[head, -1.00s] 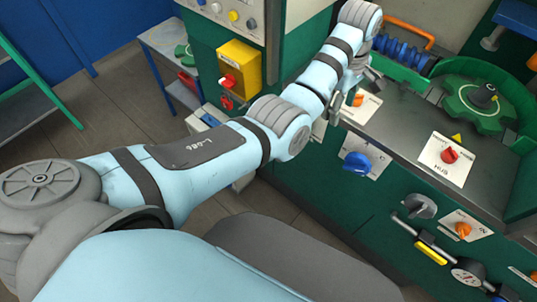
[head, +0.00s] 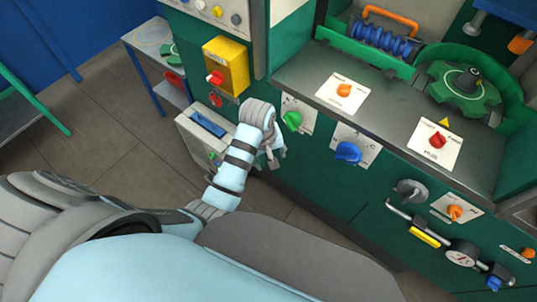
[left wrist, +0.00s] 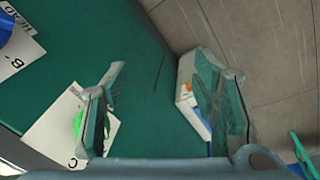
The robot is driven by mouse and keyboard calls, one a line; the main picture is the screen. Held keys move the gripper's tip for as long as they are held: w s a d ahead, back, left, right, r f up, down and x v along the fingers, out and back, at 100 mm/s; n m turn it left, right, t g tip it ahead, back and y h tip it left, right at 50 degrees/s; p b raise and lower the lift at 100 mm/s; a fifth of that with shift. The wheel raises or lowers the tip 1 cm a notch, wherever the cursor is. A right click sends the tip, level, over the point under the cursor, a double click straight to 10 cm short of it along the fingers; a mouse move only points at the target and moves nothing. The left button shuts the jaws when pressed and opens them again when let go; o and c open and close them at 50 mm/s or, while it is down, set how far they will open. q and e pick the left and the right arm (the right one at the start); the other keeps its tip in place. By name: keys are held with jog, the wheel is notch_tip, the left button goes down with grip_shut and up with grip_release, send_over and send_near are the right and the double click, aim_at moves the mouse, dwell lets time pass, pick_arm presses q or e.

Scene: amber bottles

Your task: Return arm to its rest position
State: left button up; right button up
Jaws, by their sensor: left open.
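My left arm (head: 230,172) is light blue and grey. My left gripper (head: 274,152) hangs at the arm's end in the head view, small and partly hidden by the wrist. In the left wrist view the left gripper (left wrist: 160,75) has its two fingers wide apart with nothing between them. A green knob (head: 291,121) on a white plate is just beyond the gripper in the head view. It shows partly behind one finger in the left wrist view (left wrist: 78,124). My right gripper is in no view.
The machine's front carries a blue knob (head: 348,152) and a grey knob (head: 410,190). Its top bears an orange knob (head: 344,90), a red knob (head: 437,140) and a green wheel (head: 465,88). A pale box (head: 200,135) stands on the floor left of the gripper.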

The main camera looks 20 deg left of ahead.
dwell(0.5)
pick_arm(q)
jog(key=w+f+m+t, duration=0.4)
jog(key=w+f, duration=0.2)
jog(key=w, duration=0.1)
jog(key=s+a+f+m+b, duration=0.1)
jog(key=s+a+f+m, duration=0.1)
jog(key=s+f, duration=0.45)
jog(key=s+a+f+m+b, duration=0.1)
jog(key=s+f+b, duration=0.15)
jog(key=f, duration=0.75)
jog(key=s+a+f+g, duration=0.1)
jog(key=s+f, duration=0.3)
jog(key=s, duration=0.7)
jog(key=s+a+f+m+g+y+b, duration=0.1)
jog(key=s+f, duration=0.4)
jog(key=s, duration=0.7)
jog(key=s+a+f+g+b, duration=0.1)
jog(key=s+a+f, duration=0.3)
jog(key=s, duration=0.7)
jog(key=shift+s+a+f+m+g, duration=0.2)
jog(key=shift+a+f+m+g, duration=0.15)
jog(key=shift+f+g, duration=0.45)
